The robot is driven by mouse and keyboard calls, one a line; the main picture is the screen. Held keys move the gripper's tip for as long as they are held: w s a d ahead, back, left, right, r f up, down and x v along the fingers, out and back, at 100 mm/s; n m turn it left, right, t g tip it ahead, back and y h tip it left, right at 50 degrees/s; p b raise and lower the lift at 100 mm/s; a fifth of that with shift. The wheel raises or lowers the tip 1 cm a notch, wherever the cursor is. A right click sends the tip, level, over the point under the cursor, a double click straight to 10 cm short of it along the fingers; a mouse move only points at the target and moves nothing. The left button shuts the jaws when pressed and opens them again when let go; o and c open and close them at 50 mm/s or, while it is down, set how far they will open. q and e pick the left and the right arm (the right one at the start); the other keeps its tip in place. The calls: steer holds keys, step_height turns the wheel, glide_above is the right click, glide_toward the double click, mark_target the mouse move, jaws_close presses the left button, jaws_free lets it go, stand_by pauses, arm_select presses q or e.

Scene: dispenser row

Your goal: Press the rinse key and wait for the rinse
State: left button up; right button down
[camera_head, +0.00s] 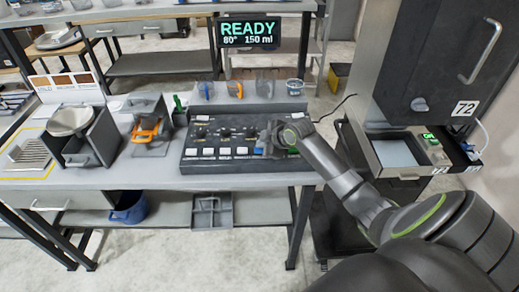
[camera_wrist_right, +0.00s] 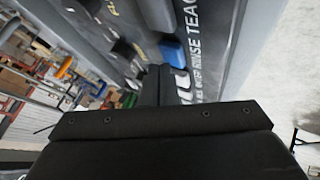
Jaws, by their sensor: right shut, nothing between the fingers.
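The dark control panel (camera_head: 215,158) lies on the bench with knobs and a front row of white keys. A blue key (camera_head: 258,151) sits toward the right end of that row. In the right wrist view the blue key (camera_wrist_right: 172,52) is beside white lettering that appears to include "RINSE". My right gripper (camera_head: 274,140) is shut and empty over the right part of the panel. In the right wrist view its fingertips (camera_wrist_right: 160,72) are close to the blue key; whether they touch anything is unclear. The display (camera_head: 248,34) reads READY, 80°, 150 ml. My left gripper is not in view.
Several cups (camera_head: 235,89) stand behind the panel. An orange-handled item (camera_head: 147,130) and a grey holder with a round dish (camera_head: 70,122) are on the left. A dark machine marked 72 (camera_head: 425,60) stands at right.

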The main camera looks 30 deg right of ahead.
steer(key=shift+f, duration=0.55)
steer(key=shift+r, duration=0.1)
stand_by(0.5)
steer(key=shift+r+p, duration=0.6)
steer(key=shift+r, duration=0.25)
step_height(320, 180, up, 5)
steer(key=p, duration=0.4)
steer(key=shift+p, duration=0.35)
